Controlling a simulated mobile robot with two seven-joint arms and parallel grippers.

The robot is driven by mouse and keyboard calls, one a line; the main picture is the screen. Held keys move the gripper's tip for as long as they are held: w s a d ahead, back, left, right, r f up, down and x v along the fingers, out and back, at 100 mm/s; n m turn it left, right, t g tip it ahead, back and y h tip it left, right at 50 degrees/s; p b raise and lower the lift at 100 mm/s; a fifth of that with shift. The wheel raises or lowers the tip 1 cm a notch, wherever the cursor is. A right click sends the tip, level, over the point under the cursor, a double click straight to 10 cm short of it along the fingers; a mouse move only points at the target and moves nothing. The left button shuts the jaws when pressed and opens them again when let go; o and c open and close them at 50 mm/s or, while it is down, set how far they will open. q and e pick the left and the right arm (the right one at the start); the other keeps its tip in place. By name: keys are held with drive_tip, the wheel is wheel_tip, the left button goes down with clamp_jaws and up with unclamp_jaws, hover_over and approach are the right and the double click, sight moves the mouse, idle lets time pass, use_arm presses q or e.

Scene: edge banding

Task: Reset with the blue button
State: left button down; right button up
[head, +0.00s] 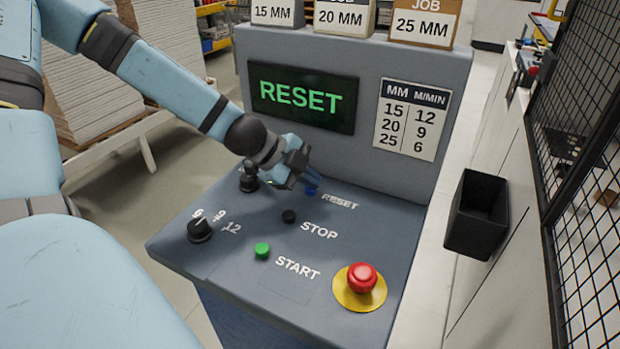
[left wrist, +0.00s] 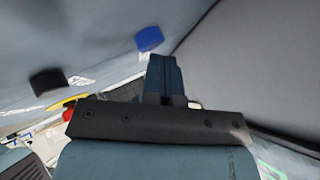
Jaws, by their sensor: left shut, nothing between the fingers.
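The blue button (head: 311,190) sits on the sloped control panel (head: 225,263), left of the printed word RESET. My left gripper (head: 308,181) is shut and empty, with its fingertips right by the blue button in the head view. In the left wrist view the blue button (left wrist: 149,39) shows just beyond the shut fingers (left wrist: 164,75), with a small gap in the picture. I cannot tell whether they touch. The display (head: 303,97) reads RESET in green letters. My right gripper is not in view.
The panel also carries a black STOP button (head: 289,216), a green START button (head: 262,250), a black speed knob (head: 200,229) and a red emergency button (head: 362,277) on a yellow base. A black bin (head: 477,215) hangs at the right, near a mesh fence (head: 590,170).

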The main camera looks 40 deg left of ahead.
sight(310, 189)
use_arm(q)
drive_tip(key=shift+s+d+r+p, duration=0.1)
drive_tip(key=shift+s+r+p, duration=0.05)
drive_tip(key=shift+p, duration=0.45)
drive_tip(key=shift+r, duration=0.2)
drive_tip(key=shift+w+r+p, duration=0.2)
drive_tip(key=shift+r+p, duration=0.35)
wheel_tip(310, 189, up, 4)
drive_tip(key=p, duration=0.4)
drive_tip(key=shift+r, duration=0.1)
